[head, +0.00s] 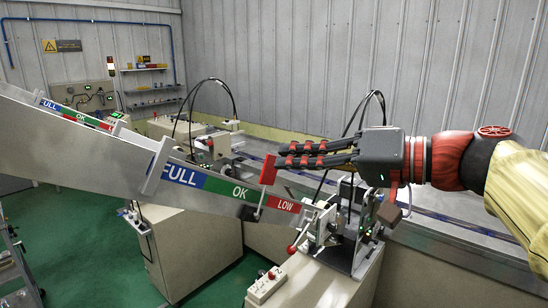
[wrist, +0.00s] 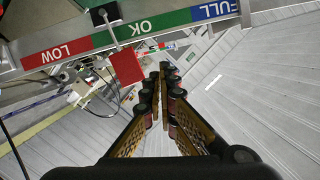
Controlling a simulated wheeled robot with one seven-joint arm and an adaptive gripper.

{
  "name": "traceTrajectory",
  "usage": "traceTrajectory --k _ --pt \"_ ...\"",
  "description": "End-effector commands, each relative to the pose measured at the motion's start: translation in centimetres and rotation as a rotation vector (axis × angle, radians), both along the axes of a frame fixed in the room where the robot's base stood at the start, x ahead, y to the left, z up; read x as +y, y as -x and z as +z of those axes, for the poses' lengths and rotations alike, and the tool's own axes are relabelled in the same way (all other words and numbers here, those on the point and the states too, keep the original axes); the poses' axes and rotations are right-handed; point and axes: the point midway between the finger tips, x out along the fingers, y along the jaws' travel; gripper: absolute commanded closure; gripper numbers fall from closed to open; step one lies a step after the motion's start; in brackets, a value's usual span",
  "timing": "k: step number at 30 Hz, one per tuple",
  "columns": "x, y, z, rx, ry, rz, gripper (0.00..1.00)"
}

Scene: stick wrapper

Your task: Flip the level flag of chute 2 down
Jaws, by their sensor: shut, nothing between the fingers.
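The near chute (head: 90,150) slopes down to the right and carries a blue FULL, green OK and red LOW strip (head: 238,192), also seen in the wrist view (wrist: 75,46). A red flag plate (head: 268,170) on a thin stem stands up from the chute near the OK–LOW border. The flag also shows in the wrist view (wrist: 126,67), left of the fingertips. My gripper (head: 283,154) is shut and empty, its fingertips just right of and above the flag. I cannot tell whether they touch it. No chute number is readable.
A second chute with a similar strip (head: 75,115) lies behind at the left. A machine with a red-knobbed lever (head: 320,225) stands below the near chute's lower end. A socket box (head: 266,286) sits on the cabinet. Black cables arch behind my gripper.

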Motion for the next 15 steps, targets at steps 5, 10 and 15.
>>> traceTrajectory --k 5,10,15 --pt "-2.5 1.1 0.5 0.002 0.0 -0.004 1.0" --pt "-3.7 1.8 0.6 0.002 0.0 -0.002 1.0" --pt "-4.1 2.1 0.7 0.001 0.0 0.0 1.0"
